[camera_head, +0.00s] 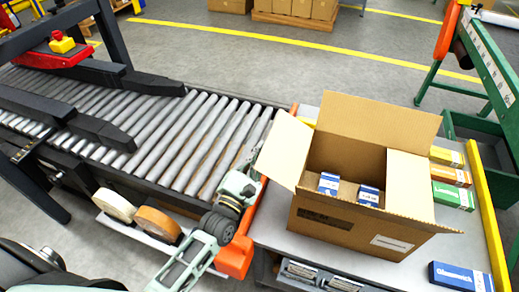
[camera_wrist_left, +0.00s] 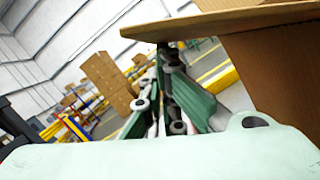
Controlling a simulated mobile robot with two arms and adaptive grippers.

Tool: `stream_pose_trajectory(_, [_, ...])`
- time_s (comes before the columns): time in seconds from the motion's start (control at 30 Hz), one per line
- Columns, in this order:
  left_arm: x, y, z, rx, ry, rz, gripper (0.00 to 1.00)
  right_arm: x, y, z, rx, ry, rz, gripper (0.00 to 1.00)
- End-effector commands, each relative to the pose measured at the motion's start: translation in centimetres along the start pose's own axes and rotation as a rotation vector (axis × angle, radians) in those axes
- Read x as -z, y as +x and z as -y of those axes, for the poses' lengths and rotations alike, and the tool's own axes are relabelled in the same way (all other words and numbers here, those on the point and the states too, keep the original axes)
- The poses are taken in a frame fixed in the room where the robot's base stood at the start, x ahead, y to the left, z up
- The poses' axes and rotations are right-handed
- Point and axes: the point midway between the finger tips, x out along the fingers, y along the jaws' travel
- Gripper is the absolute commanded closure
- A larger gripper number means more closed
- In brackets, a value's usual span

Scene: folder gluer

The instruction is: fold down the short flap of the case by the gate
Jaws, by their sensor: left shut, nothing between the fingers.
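The open cardboard case (camera_head: 325,215) stands on the grey table with its flaps up or spread outward. Its left short flap (camera_head: 284,150) stands out toward the conveyor. Two blue-and-white boxes (camera_head: 368,196) show inside. My left gripper (camera_head: 254,158) is shut and empty, just left of the left flap's outer edge; contact cannot be told. In the left wrist view the shut fingers (camera_wrist_left: 168,95) are below a cardboard flap (camera_wrist_left: 235,20), beside the case wall (camera_wrist_left: 280,75). My right gripper is not in view.
The roller conveyor (camera_head: 200,130) ends left of the table. An orange part (camera_head: 236,257) is at the table's left edge. Several small cartons (camera_head: 452,195) lie right of the case, and a blue carton (camera_head: 461,277) lies at front right. A yellow rail (camera_head: 486,215) bounds the right side.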

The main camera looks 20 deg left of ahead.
Motion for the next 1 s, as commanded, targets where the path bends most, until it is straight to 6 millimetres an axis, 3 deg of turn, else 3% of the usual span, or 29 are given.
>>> stream_pose_trajectory(0.27, [-1.4, 0.4, -0.6, 0.022, 0.085, 0.001, 1.0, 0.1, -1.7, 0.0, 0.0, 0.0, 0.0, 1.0])
stream_pose_trajectory(0.6, [-5.2, 1.3, -1.4, 0.09, 0.356, 0.001, 1.0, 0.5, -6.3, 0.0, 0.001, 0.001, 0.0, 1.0])
stream_pose_trajectory(1.0, [-8.8, 2.2, -0.7, 0.17, 0.677, 0.001, 1.0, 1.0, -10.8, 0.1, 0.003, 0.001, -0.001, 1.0])
